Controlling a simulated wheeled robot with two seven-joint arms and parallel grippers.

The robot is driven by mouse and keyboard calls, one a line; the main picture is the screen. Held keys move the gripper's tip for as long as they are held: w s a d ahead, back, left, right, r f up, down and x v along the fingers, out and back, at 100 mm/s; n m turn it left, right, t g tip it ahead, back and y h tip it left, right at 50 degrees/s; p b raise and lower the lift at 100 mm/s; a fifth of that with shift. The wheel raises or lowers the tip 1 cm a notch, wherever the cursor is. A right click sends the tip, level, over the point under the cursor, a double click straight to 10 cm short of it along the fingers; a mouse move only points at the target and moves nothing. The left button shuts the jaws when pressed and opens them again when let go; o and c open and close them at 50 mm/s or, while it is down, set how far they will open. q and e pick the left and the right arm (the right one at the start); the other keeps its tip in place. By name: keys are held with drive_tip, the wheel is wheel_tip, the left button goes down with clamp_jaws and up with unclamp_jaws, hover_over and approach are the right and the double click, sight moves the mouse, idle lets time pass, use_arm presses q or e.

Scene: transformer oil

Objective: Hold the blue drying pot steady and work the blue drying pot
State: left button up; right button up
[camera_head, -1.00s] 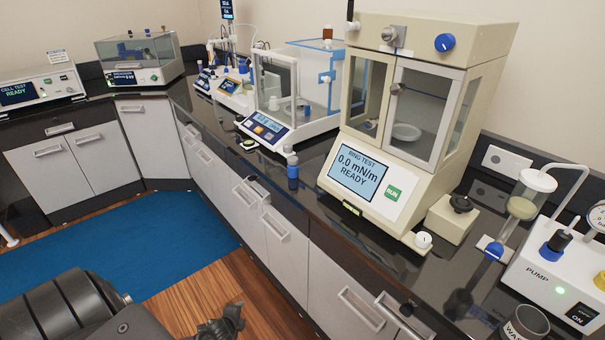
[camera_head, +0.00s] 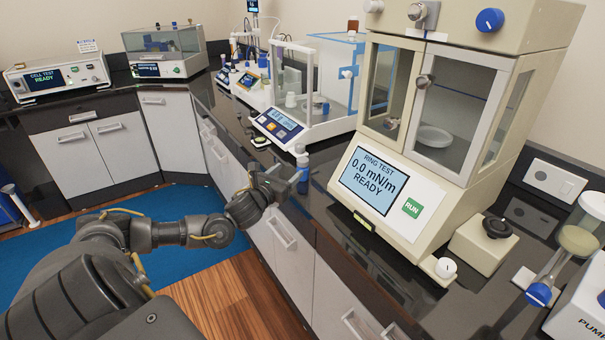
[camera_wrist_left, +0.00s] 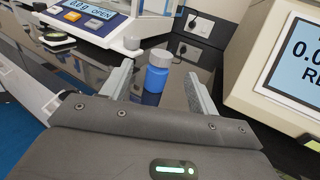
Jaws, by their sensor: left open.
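The blue drying pot (camera_head: 303,162) stands upright on the dark counter near its front edge, between the balance and the ring test machine. In the left wrist view no finger (camera_wrist_left: 158,82) clearly touches the pot. My right gripper is out of view.
The balance (camera_head: 280,125) stands behind the pot, with a small dark round dish (camera_head: 258,141) near it. The ring test machine (camera_head: 400,195) is close on the right. A beige block with a black knob (camera_head: 483,240) and a pump (camera_head: 585,310) stand further right.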

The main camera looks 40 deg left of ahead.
sight(300, 164)
use_arm(q)
drive_tip(key=w, duration=0.3)
drive_tip(key=shift+w+a+f, duration=0.1)
drive_tip(key=shift+w+f, duration=0.05)
drive_tip(key=shift+w+a+b, duration=0.1)
drive_tip(key=shift+w+b, duration=0.2)
drive_tip(key=shift+w, duration=0.1)
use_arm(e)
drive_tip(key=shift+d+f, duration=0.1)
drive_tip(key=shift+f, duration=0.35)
use_arm(q)
drive_tip(key=w, duration=0.1)
drive_tip(key=w+b, duration=0.1)
drive_tip(key=w, duration=0.2)
drive_tip(key=shift+w+a+f, duration=0.1)
drive_tip(key=shift+a+f, duration=0.1)
drive_tip(key=shift+a, duration=0.1)
drive_tip(key=shift+w+a+b, duration=0.1)
drive_tip(key=shift+w+b, duration=0.2)
drive_tip(key=shift+w, duration=0.2)
drive_tip(key=c, duration=0.8)
drive_tip(key=shift+c, duration=1.8)
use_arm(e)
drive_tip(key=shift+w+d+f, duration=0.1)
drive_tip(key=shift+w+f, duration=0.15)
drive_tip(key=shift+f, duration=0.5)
